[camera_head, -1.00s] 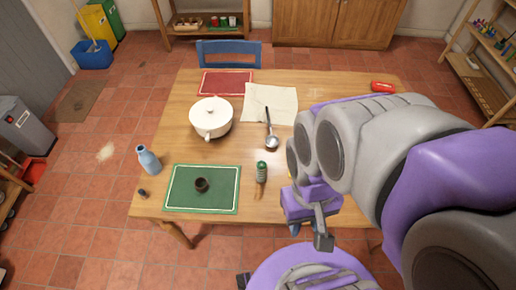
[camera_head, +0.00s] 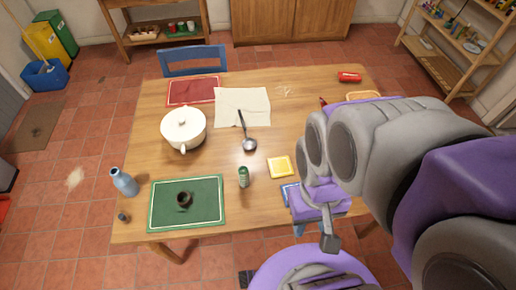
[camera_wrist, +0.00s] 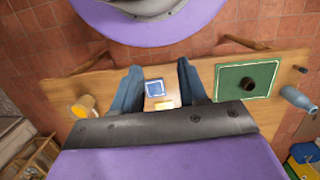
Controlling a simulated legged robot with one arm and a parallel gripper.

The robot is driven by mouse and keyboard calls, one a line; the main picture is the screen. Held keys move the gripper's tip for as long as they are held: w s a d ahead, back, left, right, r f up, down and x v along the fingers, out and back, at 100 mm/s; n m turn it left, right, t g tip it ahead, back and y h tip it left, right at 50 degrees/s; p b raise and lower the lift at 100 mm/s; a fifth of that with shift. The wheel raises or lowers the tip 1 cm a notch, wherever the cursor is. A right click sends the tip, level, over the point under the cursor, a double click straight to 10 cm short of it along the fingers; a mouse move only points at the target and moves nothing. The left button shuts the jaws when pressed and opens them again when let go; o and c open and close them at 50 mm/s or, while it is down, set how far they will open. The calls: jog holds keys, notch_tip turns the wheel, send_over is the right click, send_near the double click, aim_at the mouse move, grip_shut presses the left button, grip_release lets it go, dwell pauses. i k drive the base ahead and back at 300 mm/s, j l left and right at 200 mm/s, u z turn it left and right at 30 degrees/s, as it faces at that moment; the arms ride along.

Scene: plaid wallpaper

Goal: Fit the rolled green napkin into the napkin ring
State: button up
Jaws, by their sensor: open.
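The rolled green napkin (camera_head: 243,176) is a small green roll on the wooden table, right of the green placemat. The dark brown napkin ring (camera_head: 184,199) sits on that placemat, apart from the napkin. The ring also shows in the wrist view (camera_wrist: 247,83). My gripper (camera_wrist: 159,66) is open and empty, its two blue-grey fingers spread wide above the table. In the head view it is at the front right of the napkin, partly hidden by my arm. The napkin is not visible in the wrist view.
The green placemat (camera_head: 215,217) lies front left, near a blue bottle (camera_head: 124,182). A white pot (camera_head: 184,128), ladle (camera_head: 249,144) and cloth (camera_head: 230,108) lie behind. Yellow (camera_head: 280,167) and blue (camera_wrist: 154,88) square pieces lie near my gripper.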

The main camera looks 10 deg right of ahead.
aim_at(182, 195)
jog(key=j+z, duration=0.55)
jog(key=z, duration=0.25)
jog(key=k+j+z, duration=0.1)
jog(key=j+z, duration=0.15)
jog(key=z, duration=0.2)
jog(key=k+j+z, duration=0.15)
jog(key=z, duration=0.25)
jog(key=k+j+z, duration=0.1)
jog(key=k+j, duration=0.2)
jog(key=j, duration=0.15)
jog(key=k+j, duration=0.3)
jog(key=j+z, duration=0.05)
jog(key=j, duration=0.05)
